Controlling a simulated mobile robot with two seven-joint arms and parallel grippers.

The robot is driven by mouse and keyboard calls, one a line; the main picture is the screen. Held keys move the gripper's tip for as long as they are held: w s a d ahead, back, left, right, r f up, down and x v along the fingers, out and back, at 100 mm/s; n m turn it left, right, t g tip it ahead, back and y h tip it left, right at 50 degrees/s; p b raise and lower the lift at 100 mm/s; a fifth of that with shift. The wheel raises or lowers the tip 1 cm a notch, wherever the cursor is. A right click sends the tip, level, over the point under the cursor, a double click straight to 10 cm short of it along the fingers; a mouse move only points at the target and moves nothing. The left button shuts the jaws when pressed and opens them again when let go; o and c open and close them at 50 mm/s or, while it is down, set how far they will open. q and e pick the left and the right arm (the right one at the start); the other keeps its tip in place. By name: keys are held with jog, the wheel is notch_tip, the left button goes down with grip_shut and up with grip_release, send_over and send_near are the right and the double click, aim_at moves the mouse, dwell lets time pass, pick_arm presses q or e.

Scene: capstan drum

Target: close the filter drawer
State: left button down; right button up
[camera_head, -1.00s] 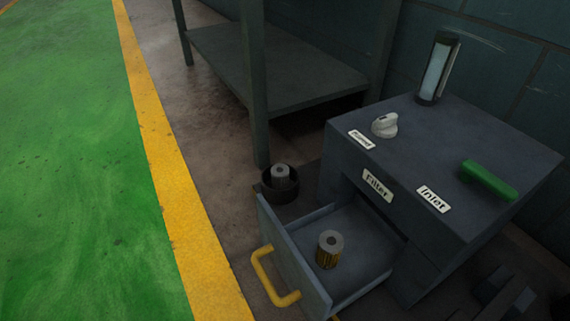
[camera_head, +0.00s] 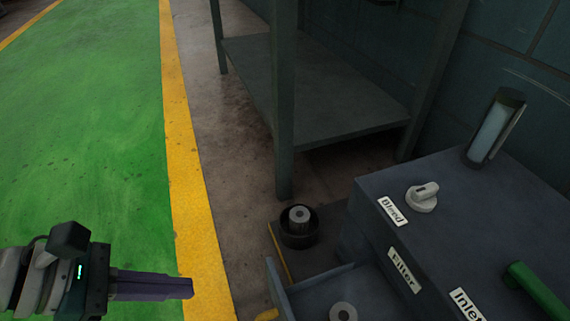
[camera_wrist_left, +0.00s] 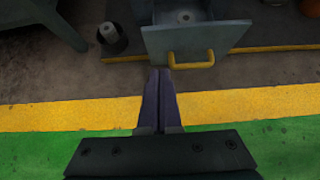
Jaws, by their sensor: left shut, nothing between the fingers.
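The filter drawer (camera_head: 279,288) stands pulled out of the dark grey cabinet (camera_head: 450,225), below the "Filter" label. A filter cartridge (camera_head: 343,312) sits inside it, cut by the lower edge of the head view. The drawer's yellow handle (camera_wrist_left: 191,61) shows fully in the left wrist view, on the drawer front (camera_wrist_left: 222,37). My left gripper (camera_head: 190,287) is shut and empty, out over the yellow line to the left of the drawer. In the left wrist view its fingertips (camera_wrist_left: 159,72) point toward the left end of the handle, apparently short of it. My right gripper is not in view.
The cabinet top carries a white knob (camera_head: 423,197), a green handle (camera_head: 535,292) and a sight glass (camera_head: 494,128). The green floor is clear.

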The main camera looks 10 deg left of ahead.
aim_at(272, 281)
pick_arm(q)
jog(key=b+x, duration=0.2)
jog(key=x, duration=0.1)
jog(key=r+b+x, duration=0.1)
jog(key=b+x, duration=0.1)
jog(key=x, duration=0.2)
jog(key=d+b+x, duration=0.1)
jog(key=b+x, duration=0.1)
jog(key=x, duration=0.1)
jog(key=shift+w+d, duration=0.25)
jog(key=shift+w, duration=0.3)
jog(key=shift+w+d+b, duration=0.3)
jog(key=shift+d+b, duration=0.05)
jog(key=shift+d, duration=0.05)
jog(key=shift+r, duration=0.1)
